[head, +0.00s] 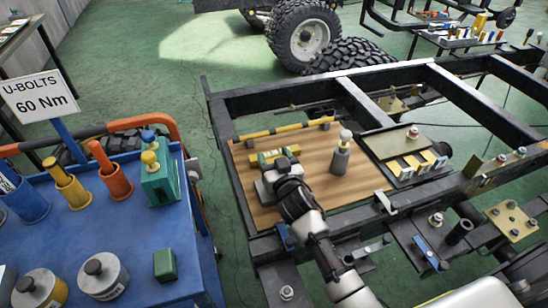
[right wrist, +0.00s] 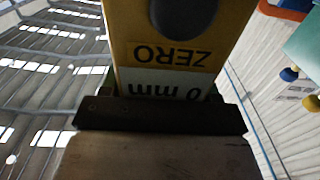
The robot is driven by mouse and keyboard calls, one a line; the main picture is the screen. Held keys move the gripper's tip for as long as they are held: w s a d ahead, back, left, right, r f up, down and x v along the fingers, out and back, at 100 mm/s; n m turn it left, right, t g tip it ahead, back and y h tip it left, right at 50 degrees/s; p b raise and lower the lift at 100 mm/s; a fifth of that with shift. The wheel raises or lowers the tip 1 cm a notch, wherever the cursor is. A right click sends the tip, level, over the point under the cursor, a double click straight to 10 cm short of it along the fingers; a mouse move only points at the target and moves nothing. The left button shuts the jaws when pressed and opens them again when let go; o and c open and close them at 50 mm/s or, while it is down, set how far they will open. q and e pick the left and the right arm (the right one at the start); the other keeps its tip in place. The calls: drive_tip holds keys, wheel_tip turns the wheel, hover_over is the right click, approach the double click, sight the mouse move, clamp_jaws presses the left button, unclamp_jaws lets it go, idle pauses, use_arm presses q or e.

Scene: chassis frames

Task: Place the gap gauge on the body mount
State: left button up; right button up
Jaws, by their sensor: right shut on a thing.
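My right gripper (head: 268,184) is low over the wooden board, at the end of an arm that comes in from the bottom. In the right wrist view its dark jaw (right wrist: 160,116) is shut on a yellow block, the gap gauge (right wrist: 165,55), which has a dark round spot and upside-down "ZERO" and "0 mm" labels. A yellow bar with a green middle (head: 273,155) shows just beyond the gripper; I cannot tell whether it is the held gauge. Bolted brackets sit on the frame, one with a bolt (head: 436,219); I cannot tell which part is the body mount. My left gripper is out of view.
The wooden board (head: 350,190) lies on the black chassis frame (head: 290,95). A grey cylinder with a pale knob (head: 341,158) stands close to the gripper's right. A tray (head: 392,145) with yellow-white blocks is farther right. A blue cart (head: 120,235) stands left.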

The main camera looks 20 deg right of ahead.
drive_tip(key=o, duration=1)
drive_tip(key=shift+f, duration=0.1)
